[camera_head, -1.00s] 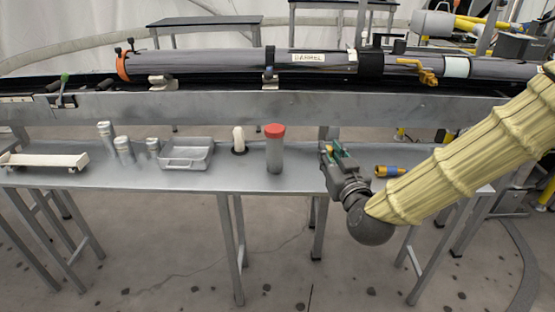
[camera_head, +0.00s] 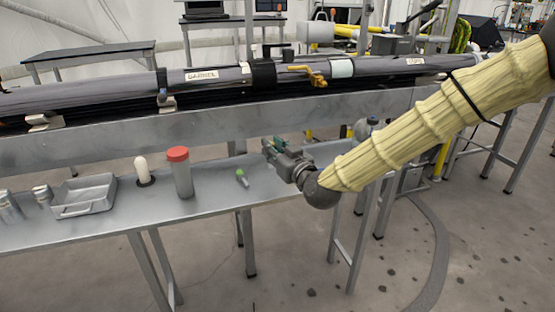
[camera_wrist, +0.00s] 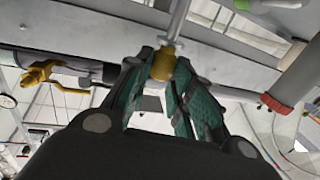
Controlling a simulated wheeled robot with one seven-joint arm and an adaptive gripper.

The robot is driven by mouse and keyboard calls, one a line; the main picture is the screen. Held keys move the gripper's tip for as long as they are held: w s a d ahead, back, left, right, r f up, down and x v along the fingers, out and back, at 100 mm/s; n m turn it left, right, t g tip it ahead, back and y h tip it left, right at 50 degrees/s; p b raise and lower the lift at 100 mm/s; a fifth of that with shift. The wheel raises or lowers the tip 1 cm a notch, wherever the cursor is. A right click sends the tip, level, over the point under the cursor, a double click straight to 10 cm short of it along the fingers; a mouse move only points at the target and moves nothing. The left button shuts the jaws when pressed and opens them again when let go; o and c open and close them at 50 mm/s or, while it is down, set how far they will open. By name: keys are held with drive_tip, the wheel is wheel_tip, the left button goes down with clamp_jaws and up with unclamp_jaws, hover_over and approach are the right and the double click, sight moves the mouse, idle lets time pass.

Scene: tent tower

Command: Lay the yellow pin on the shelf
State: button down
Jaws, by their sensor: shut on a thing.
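The yellow pin (camera_wrist: 163,65) shows in the wrist view as a gold-yellow end between my fingertips, with a grey shaft running up from it. My gripper (camera_wrist: 160,80) is shut on it. In the head view my gripper (camera_head: 270,148) is above the right part of the grey metal shelf (camera_head: 215,200), and the pin cannot be made out there. A green-tipped pin (camera_head: 242,178) lies on the shelf, left of and below my gripper.
A red-capped canister (camera_head: 181,172), a white peg (camera_head: 142,170) on a dark base and a grey tray (camera_head: 84,196) stand left on the shelf. The long barrel (camera_head: 215,76) and its beam (camera_head: 190,125) run behind. Shelf around the green-tipped pin is clear.

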drive_tip(key=shift+w+d+f+b, duration=0.15)
drive_tip(key=shift+w+f+b, duration=0.05)
drive_tip(key=shift+f, duration=0.4)
drive_tip(key=shift+w+d+f+b, duration=0.2)
drive_tip(key=shift+f+b, duration=0.05)
drive_tip(key=shift+f, duration=0.35)
drive_tip(key=shift+w+d+f+b, duration=0.15)
drive_tip(key=shift+w+f+b, duration=0.05)
drive_tip(key=shift+f, duration=0.4)
drive_tip(key=shift+f, duration=0.2)
drive_tip(key=c, duration=1.3)
unclamp_jaws()
drive_tip(key=shift+o, duration=0.2)
